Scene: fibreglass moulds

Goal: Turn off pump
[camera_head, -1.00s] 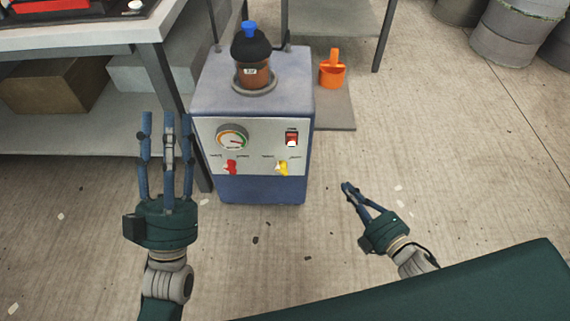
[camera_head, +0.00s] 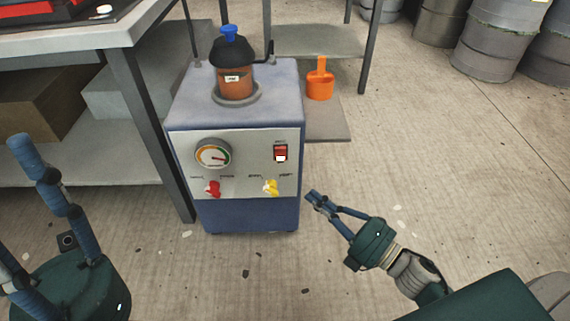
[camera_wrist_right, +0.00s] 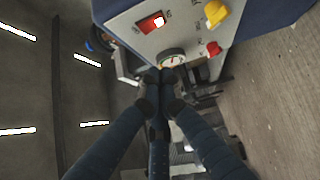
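The pump is a blue box (camera_head: 250,213) with a pale front panel. The panel carries a round gauge (camera_head: 213,154), a red rocker switch (camera_head: 281,153), a red valve knob (camera_head: 212,188) and a yellow one (camera_head: 271,187). The switch also shows in the right wrist view (camera_wrist_right: 151,22). My right gripper (camera_head: 315,197) is at the pump's right front, below and right of the switch, apart from it. Its fingertips are together and hold nothing. My left gripper (camera_head: 55,215) is at the lower left, fingers spread and empty, partly cut off.
A jar with a black cap (camera_head: 236,75) sits on the pump. A grey table (camera_head: 130,45) with boxes on its lower shelf stands left. An orange container (camera_head: 320,80) is behind right. Grey drums (camera_head: 490,45) stand far back. The floor right of the pump is clear.

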